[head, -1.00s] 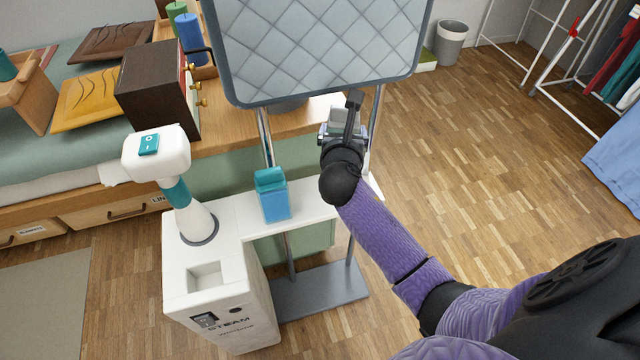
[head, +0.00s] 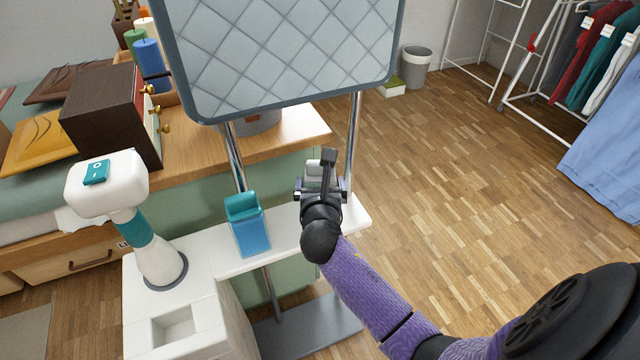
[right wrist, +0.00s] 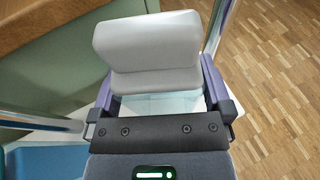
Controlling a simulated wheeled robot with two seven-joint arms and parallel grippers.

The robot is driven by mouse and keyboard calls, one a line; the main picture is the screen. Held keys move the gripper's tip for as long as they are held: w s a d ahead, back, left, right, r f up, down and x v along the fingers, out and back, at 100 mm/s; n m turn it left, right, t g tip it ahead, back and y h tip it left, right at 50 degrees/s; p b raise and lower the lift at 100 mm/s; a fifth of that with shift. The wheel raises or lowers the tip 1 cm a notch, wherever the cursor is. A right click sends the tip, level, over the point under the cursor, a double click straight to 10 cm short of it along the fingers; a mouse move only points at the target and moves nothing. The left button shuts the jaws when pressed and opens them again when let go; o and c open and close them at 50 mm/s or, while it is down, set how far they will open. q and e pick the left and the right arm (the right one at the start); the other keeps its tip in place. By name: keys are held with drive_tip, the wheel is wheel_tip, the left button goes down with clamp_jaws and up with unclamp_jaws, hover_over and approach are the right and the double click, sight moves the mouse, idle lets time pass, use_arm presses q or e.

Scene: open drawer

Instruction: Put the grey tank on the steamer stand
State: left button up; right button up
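The grey tank (head: 313,169) is between the fingers of my right gripper (head: 321,188), over the right part of the steamer stand's white shelf (head: 285,240). In the right wrist view the tank (right wrist: 148,48) has a pale grey top and a clear lower part, with purple fingers close on both sides. My right gripper looks shut on it. Whether the tank's base touches the shelf cannot be told. A blue tank (head: 248,228) with a teal top stands on the shelf to the left. My left gripper is not in view.
A quilted grey board (head: 290,50) on metal poles rises behind the shelf. The white steamer body (head: 175,330) with its white and teal head (head: 105,185) stands left. A wooden counter (head: 215,155) lies behind. Open wood floor is right.

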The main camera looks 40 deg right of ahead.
drive_tip(key=shift+s+a+r, duration=0.1)
drive_tip(key=shift+r, duration=0.2)
use_arm(q)
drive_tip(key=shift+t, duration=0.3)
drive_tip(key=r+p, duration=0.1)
drive_tip(key=p, duration=0.1)
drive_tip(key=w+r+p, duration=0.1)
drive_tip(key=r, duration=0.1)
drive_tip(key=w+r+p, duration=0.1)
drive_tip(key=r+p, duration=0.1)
drive_tip(key=shift+p, duration=0.35)
use_arm(e)
drive_tip(key=v, duration=1.1)
drive_tip(key=shift+s+a, duration=0.2)
drive_tip(key=shift+s, duration=0.1)
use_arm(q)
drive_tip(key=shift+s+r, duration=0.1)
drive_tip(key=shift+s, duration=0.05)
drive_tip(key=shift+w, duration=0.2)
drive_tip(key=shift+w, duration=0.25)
